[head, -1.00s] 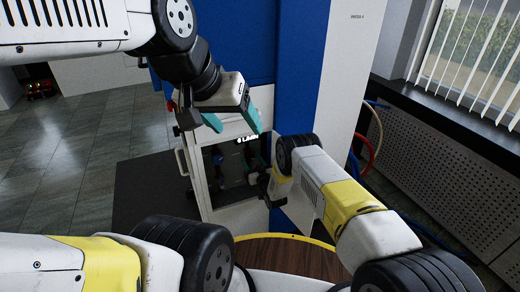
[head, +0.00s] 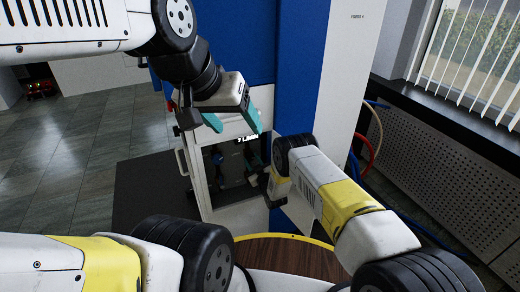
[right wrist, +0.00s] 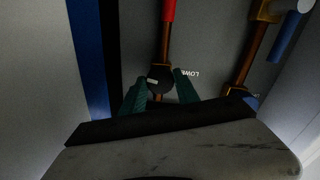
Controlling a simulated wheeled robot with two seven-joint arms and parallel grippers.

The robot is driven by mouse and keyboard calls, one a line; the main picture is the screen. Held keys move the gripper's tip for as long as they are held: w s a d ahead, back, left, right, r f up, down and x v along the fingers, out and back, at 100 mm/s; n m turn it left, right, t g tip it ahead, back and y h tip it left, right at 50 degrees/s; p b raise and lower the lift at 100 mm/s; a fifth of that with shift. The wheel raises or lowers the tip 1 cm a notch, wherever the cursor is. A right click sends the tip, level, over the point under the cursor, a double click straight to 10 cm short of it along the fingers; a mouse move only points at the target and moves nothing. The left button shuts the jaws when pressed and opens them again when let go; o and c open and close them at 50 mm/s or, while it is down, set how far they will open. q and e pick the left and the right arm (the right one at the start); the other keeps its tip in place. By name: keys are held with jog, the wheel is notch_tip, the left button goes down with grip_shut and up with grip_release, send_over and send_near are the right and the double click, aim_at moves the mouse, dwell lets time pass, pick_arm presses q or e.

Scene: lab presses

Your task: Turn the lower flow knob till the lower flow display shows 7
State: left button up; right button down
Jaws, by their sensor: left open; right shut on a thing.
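The lower flow knob (right wrist: 160,80) is a dark round knob with a light mark, seen in the right wrist view beside upside-down lettering that begins "LOWE". My right gripper (right wrist: 160,90) is shut on it, one teal finger on each side. In the head view the right gripper (head: 256,176) reaches into the open cabinet (head: 205,190), and the knob cannot be made out. A white flow readout (head: 247,139) glows at the cabinet top; it is small and looks like 7 L/MIN. My left gripper (head: 233,121) is open and empty in front of the cabinet's upper part.
Copper pipes (right wrist: 243,70), one with a red section (right wrist: 169,10), run close to the right gripper. A blue and white press column (head: 345,80) stands right of the cabinet. Hoses (head: 372,140) hang beside it.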

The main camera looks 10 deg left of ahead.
jog(key=c, duration=0.9)
grip_release()
jog(key=v, duration=0.8)
jog(key=shift+w, duration=0.1)
